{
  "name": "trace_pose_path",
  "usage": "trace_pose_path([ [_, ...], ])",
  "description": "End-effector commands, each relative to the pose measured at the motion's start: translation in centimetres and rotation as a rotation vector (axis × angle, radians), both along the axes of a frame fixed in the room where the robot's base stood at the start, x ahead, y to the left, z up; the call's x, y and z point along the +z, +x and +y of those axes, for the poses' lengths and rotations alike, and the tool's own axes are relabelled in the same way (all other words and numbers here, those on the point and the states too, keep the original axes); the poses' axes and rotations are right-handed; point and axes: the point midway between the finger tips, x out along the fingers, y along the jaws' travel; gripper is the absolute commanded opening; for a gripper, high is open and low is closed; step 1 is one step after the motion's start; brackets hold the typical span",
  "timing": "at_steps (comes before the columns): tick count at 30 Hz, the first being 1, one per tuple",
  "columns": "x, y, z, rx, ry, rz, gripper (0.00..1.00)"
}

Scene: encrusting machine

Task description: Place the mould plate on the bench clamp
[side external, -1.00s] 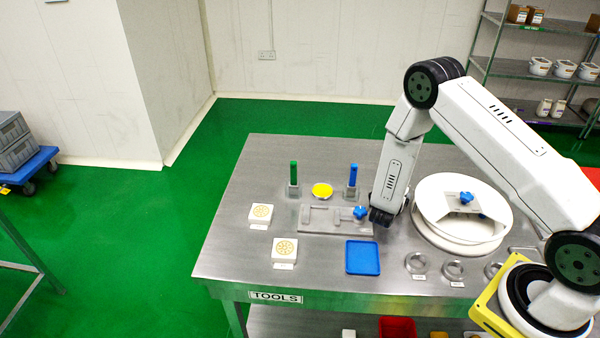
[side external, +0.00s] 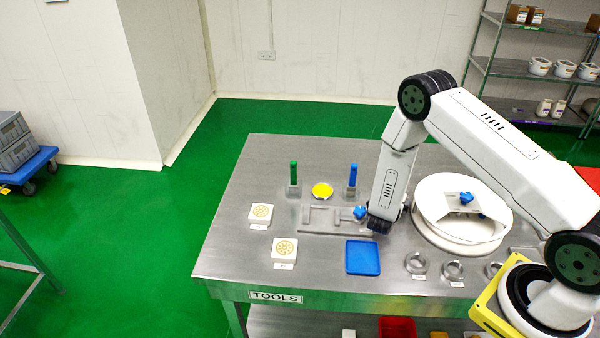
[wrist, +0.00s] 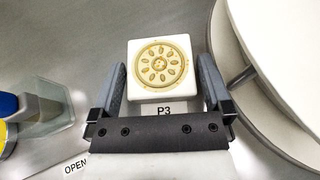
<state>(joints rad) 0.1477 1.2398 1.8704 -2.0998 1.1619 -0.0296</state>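The wrist view shows a white square mould plate (wrist: 160,68) with a round tan flower pattern, beside a label reading P3. My gripper (wrist: 163,78) is open, with a finger to each side of the plate's near part. Gaps show at both sides; I cannot tell its height over the plate. In the side view my gripper (side external: 382,226) points down right of the bench clamp (side external: 318,222), a grey base with bars and a blue knob (side external: 360,212). My arm hides the P3 plate there. Two similar white plates (side external: 261,213) (side external: 285,249) lie left of and in front of the clamp.
A large white drum (side external: 440,228) stands close on the right. A blue handle (side external: 353,175) and a green handle (side external: 293,173) stand in holders behind the clamp, with a yellow disc (side external: 322,190) between. A blue tray (side external: 362,258) and metal rings (side external: 416,263) lie in front.

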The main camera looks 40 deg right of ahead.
Motion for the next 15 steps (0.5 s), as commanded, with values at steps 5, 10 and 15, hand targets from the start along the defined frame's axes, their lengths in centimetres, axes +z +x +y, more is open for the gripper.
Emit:
trace_pose_path([
  [5, 0.2, 0.0, 0.0, 0.000, 0.000, 0.000, 1.00],
  [10, 0.6, -0.2, 0.7, 0.001, 0.000, 0.000, 1.00],
  [15, 1.4, -0.9, 2.5, 0.004, -0.001, 0.001, 1.00],
])
